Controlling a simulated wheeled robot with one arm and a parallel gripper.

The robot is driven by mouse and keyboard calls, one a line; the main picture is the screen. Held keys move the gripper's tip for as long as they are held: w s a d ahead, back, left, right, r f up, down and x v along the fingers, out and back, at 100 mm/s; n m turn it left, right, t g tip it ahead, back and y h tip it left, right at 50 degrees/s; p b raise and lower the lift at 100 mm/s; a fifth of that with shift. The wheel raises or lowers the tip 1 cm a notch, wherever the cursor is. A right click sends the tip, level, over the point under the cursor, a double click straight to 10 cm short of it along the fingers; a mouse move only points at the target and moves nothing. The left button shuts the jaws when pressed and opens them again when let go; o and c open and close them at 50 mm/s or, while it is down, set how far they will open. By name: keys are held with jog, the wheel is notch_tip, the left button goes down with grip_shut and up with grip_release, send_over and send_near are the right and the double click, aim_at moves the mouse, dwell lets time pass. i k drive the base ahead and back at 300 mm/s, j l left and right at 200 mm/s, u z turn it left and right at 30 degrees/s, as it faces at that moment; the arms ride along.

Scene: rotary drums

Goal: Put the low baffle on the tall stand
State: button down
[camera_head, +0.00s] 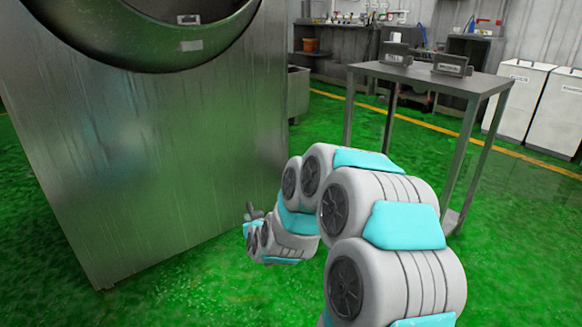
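A grey table (425,77) stands to the right of the drum machine. Two dark holders with small labels are on its top. The left holder (396,55) has a label that seems to read "TALL", so it looks like the tall stand. The label on the right holder (452,66) is too small to read surely. I cannot make out a low baffle anywhere in this view. My gripper (252,212) is low in front of the machine, well left of and below the table top. It is small and dark, and its finger opening is unclear.
A large metal drum machine (150,150) with a round opening (150,30) fills the left. White labelled bins (520,95) stand at the far right. A cluttered workbench (340,50) lines the back wall. Green floor (530,260) is clear at right.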

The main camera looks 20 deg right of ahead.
aim_at(423, 72)
jog(key=i+z, duration=0.45)
jog(key=i+j+z, duration=0.1)
jog(key=z, duration=0.4)
jog(key=i+j+z, duration=0.3)
jog(key=z, duration=0.15)
jog(key=i+j+z, duration=0.3)
jog(key=z, duration=0.15)
jog(key=i+j+z, duration=0.15)
jog(key=j+z, duration=0.35)
